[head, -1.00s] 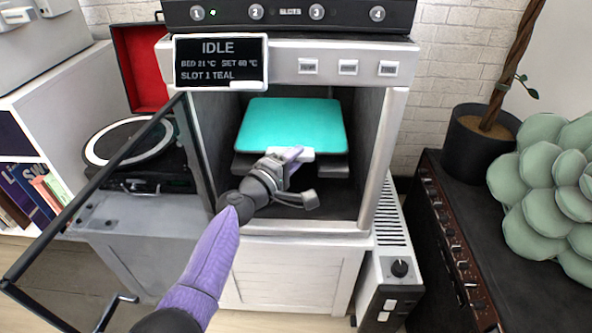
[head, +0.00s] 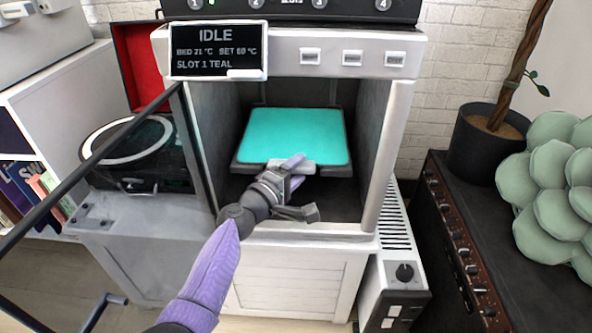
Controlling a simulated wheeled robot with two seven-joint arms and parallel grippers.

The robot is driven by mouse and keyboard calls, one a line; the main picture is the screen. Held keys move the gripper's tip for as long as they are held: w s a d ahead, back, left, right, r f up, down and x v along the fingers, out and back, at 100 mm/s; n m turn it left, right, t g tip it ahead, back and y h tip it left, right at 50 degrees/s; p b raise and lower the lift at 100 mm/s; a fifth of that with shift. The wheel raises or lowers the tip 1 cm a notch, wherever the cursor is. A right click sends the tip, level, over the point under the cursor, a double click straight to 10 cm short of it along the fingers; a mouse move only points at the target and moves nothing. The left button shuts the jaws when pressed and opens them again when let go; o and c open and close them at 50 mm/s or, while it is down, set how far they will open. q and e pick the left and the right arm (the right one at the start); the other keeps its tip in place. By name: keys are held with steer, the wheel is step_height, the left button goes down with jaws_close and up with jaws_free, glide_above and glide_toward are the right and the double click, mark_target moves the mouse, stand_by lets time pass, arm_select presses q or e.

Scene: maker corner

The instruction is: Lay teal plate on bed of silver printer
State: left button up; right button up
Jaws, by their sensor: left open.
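The silver printer (head: 391,150) stands open in front of me. The teal plate (head: 296,135) lies flat inside it on the dark bed (head: 340,170), whose rim shows around the plate's edges. A pale tab (head: 299,168) is at the plate's front edge. My left gripper (head: 303,185) is open at this tab, one finger overlapping it in the view. I cannot tell whether the finger touches it. The gripper hides part of the bed's front edge. My right gripper is not in view.
The printer's dark-framed door (head: 100,160) is swung open to the left, beside a turntable (head: 128,140). The display (head: 218,50) reads IDLE, SLOT 1 TEAL. A white heater-like unit (head: 397,265) and a dark cabinet with knobs (head: 445,225) stand to the right.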

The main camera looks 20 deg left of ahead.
arm_select(q)
steer(key=p+v, duration=0.2)
steer(key=v, duration=0.5)
steer(key=shift+s, duration=0.25)
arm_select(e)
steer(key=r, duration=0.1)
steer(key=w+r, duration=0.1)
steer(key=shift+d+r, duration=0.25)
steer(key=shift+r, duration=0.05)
arm_select(q)
steer(key=shift+a+r, duration=0.1)
steer(key=shift+r, duration=0.05)
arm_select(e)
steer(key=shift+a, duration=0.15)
